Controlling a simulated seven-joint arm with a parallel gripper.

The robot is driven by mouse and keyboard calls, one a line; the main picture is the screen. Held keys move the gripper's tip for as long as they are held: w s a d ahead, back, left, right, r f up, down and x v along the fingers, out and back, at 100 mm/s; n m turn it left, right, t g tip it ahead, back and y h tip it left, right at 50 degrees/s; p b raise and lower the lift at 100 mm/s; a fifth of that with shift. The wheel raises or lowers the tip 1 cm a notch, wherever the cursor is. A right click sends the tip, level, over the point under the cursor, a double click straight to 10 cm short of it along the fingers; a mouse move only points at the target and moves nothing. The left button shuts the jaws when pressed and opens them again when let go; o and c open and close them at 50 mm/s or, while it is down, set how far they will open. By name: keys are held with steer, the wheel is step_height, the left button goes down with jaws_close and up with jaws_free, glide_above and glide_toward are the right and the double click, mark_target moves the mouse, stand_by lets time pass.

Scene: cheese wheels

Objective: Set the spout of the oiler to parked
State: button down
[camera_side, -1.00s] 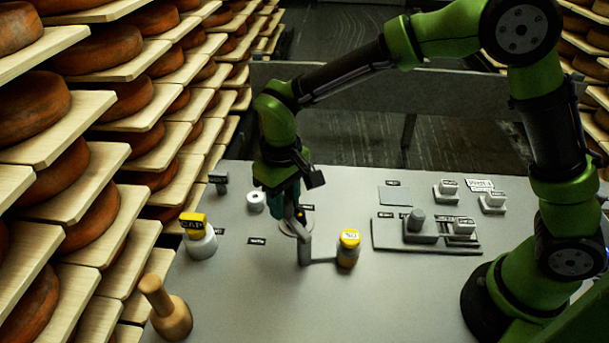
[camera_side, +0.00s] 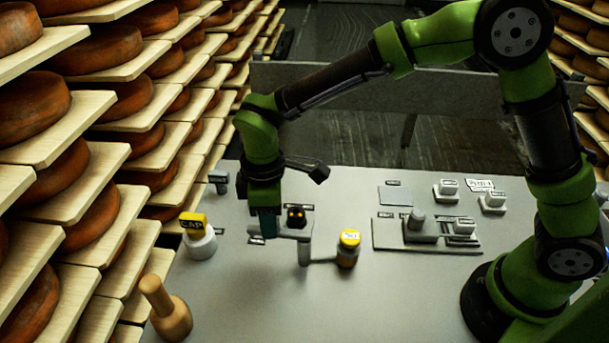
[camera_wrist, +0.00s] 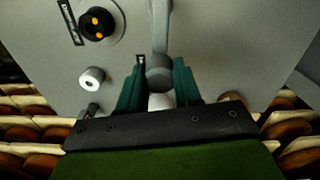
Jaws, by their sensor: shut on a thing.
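The oiler's grey spout arm (camera_side: 291,233) runs left from the top of an upright grey post (camera_side: 304,252) to my gripper (camera_side: 268,224). In the wrist view the arm (camera_wrist: 160,25) ends in a round grey knob (camera_wrist: 158,63) between the teal fingers of my gripper (camera_wrist: 158,82), which are shut on it. A black hub with orange dots (camera_side: 296,214) stands behind the arm, clear of it; it also shows in the wrist view (camera_wrist: 97,21).
A yellow-topped jar (camera_side: 348,248) stands right of the post. A white pot with a yellow CAP block (camera_side: 197,238) and a wooden mallet-like piece (camera_side: 168,310) stand left. Grey blocks on a plate (camera_side: 425,235) are at right.

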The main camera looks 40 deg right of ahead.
steer(key=shift+s+a+r+n, duration=0.1)
steer(key=shift+a+n, duration=0.2)
steer(key=shift+n, duration=0.2)
steer(key=c, duration=0.8)
jaws_free()
steer(key=shift+d, duration=0.1)
step_height(320, 180, up, 17)
steer(key=shift+f, duration=0.1)
